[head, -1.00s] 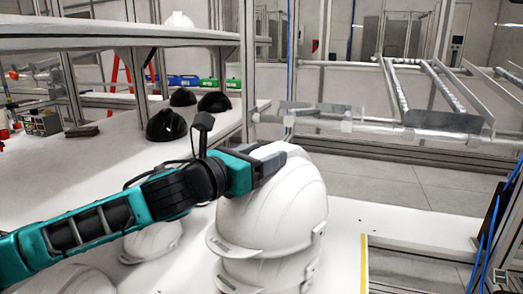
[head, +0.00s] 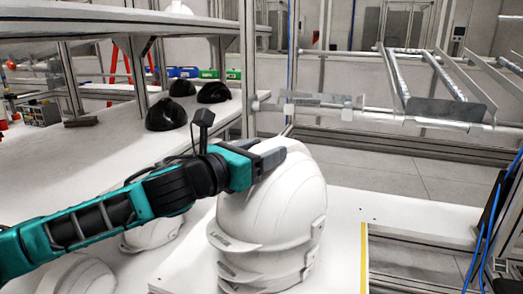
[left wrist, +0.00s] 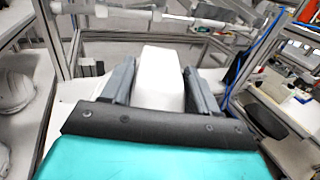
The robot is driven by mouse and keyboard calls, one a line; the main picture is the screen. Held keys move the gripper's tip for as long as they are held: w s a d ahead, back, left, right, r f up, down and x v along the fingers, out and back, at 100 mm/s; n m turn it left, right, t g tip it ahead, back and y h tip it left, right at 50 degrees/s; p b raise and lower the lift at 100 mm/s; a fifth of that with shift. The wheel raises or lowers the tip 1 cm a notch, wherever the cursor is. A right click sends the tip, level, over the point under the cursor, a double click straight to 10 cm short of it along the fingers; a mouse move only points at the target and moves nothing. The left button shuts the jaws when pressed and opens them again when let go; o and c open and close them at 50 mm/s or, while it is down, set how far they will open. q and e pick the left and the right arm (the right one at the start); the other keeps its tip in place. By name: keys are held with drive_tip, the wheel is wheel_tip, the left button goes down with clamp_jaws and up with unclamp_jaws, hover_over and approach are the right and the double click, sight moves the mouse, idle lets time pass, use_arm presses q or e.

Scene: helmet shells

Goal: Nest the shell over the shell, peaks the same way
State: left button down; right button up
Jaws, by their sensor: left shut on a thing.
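A white helmet shell (head: 272,205) is the top of a stack of white shells at the front of the white table. My left gripper (head: 284,152) is shut on its crown ridge, and the left wrist view shows the white ridge (left wrist: 161,78) between the two grey fingers. The brim of a lower white shell (head: 262,268) shows close under the top one, and another brim edge shows below that. The peaks at the front left point about the same way. Whether the top shell is fully seated is hidden. My right gripper is not in view.
Other white shells (head: 78,274) lie left of the stack, partly behind my left arm. Several black shells (head: 166,114) sit on the back bench. A yellow strip (head: 364,255) marks the right edge by the stack. A metal frame (head: 400,112) stands behind.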

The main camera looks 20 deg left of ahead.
use_arm(q)
drive_tip(key=shift+f+b, duration=0.8)
drive_tip(key=shift+f, duration=0.6)
drive_tip(key=shift+c, duration=2)
unclamp_jaws()
drive_tip(key=shift+o, duration=1)
drive_tip(key=shift+f, duration=0.1)
